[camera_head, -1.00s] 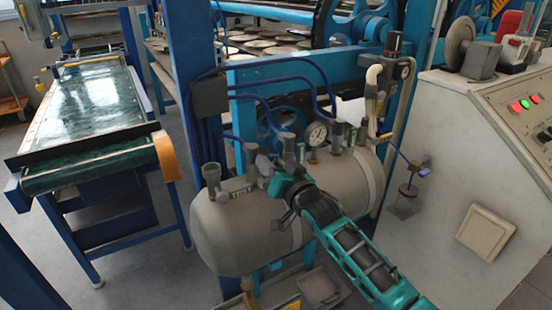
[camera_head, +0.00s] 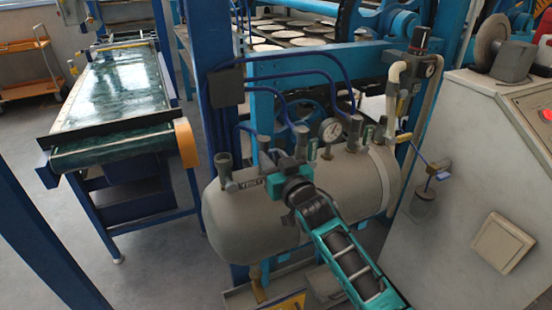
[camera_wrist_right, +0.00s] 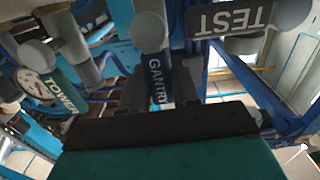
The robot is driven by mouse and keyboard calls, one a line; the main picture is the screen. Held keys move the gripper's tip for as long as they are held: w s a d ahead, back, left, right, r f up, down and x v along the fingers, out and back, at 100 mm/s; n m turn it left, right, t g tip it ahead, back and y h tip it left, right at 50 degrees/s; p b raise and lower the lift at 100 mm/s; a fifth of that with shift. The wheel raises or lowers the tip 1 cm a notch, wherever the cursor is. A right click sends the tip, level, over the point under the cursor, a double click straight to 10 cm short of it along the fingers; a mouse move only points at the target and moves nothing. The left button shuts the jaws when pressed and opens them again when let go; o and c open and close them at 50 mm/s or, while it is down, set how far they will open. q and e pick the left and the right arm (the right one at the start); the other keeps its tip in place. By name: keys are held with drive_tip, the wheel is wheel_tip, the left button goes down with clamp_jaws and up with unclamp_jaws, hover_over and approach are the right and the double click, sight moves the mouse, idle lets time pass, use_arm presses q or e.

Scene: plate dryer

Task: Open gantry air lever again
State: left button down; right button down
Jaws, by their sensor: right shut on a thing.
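The grey air tank (camera_head: 240,215) lies across the middle of the head view, with several valves along its top. In the right wrist view the gantry air lever (camera_wrist_right: 149,32) has a grey round end and a dark plate marked GANTRY (camera_wrist_right: 157,80). My right gripper (camera_head: 274,174) reaches in from the lower right and is at this valve. In the wrist view its two dark fingers (camera_wrist_right: 160,92) stand on either side of the GANTRY plate, shut on the lever. The exact finger contact is partly hidden. My left gripper is not in view.
The TEST valve plate (camera_wrist_right: 230,18) is close on one side and the TOWER plate (camera_wrist_right: 62,90) on the other. A pressure gauge (camera_head: 331,130) and blue hoses stand behind the valves. A control cabinet (camera_head: 470,170) is at the right, a green conveyor (camera_head: 115,95) at the left.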

drive_tip(key=c, duration=0.9)
unclamp_jaws()
drive_tip(key=p+v, duration=0.1)
drive_tip(key=v, duration=1.2)
drive_tip(key=s+d+f, duration=0.1)
drive_tip(key=s+f, duration=0.1)
drive_tip(key=f, duration=0.1)
drive_tip(key=s+d+f+m+g+h, duration=0.1)
drive_tip(key=s+d+f, duration=0.1)
drive_tip(key=f, duration=0.2)
drive_tip(key=s+d+f+g+h, duration=0.1)
drive_tip(key=s+f, duration=0.2)
drive_tip(key=shift+d+f, duration=0.25)
drive_tip(key=shift+d, duration=0.15)
drive_tip(key=s+d+f+g+h, duration=0.1)
drive_tip(key=s+d+f, duration=0.1)
drive_tip(key=s+f, duration=0.1)
drive_tip(key=s+d+f+g+h, duration=0.1)
drive_tip(key=s+d+f, duration=0.1)
drive_tip(key=s, duration=0.3)
drive_tip(key=s+d+f+m+g, duration=0.1)
drive_tip(key=s+d+f, duration=0.1)
drive_tip(key=s+f, duration=0.3)
drive_tip(key=shift+d+g+h, duration=0.35)
drive_tip(key=shift+g+h, duration=0.05)
drive_tip(key=shift+c, duration=0.2)
